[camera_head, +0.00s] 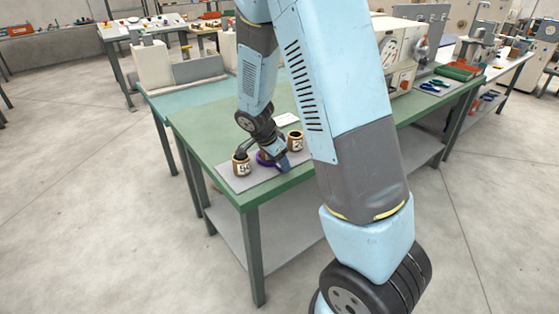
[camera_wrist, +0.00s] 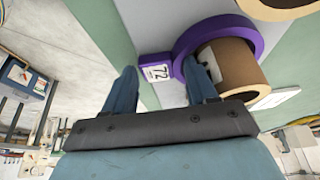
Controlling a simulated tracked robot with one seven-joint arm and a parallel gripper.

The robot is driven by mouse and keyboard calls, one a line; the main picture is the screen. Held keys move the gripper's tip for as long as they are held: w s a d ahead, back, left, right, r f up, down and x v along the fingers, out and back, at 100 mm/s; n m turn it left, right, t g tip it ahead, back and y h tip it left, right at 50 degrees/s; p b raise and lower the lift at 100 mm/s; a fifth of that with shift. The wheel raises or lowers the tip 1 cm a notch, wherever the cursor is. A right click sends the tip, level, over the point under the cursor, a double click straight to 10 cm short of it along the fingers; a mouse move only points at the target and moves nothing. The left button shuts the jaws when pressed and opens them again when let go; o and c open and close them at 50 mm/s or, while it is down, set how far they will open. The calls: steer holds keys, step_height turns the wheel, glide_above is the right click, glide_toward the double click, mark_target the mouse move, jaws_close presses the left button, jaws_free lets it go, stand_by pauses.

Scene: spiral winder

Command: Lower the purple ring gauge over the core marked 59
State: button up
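The purple ring gauge (camera_wrist: 183,57) bears a purple tag marked 72 (camera_wrist: 157,70). In the wrist view the ring lies around a brown core (camera_wrist: 238,66), low down near the grey mat (camera_wrist: 172,95). In the head view the ring (camera_head: 262,159) is partly hidden by my gripper (camera_head: 281,165). In the wrist view my gripper (camera_wrist: 160,88) is open, its fingers apart with the tag seen in the gap beyond them. The right finger overlaps the core and ring in the picture; contact cannot be told. A left core (camera_head: 242,165) has a label starting with 5; its second digit is unclear.
Another core (camera_head: 296,141) stands to the right on the mat; its label is unreadable. A white card (camera_head: 287,119) lies behind. The green table (camera_head: 203,137) has free room to the left. A grey and white machine (camera_head: 397,50) stands on the table's far right.

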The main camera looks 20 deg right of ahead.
steer(key=o, duration=0.4)
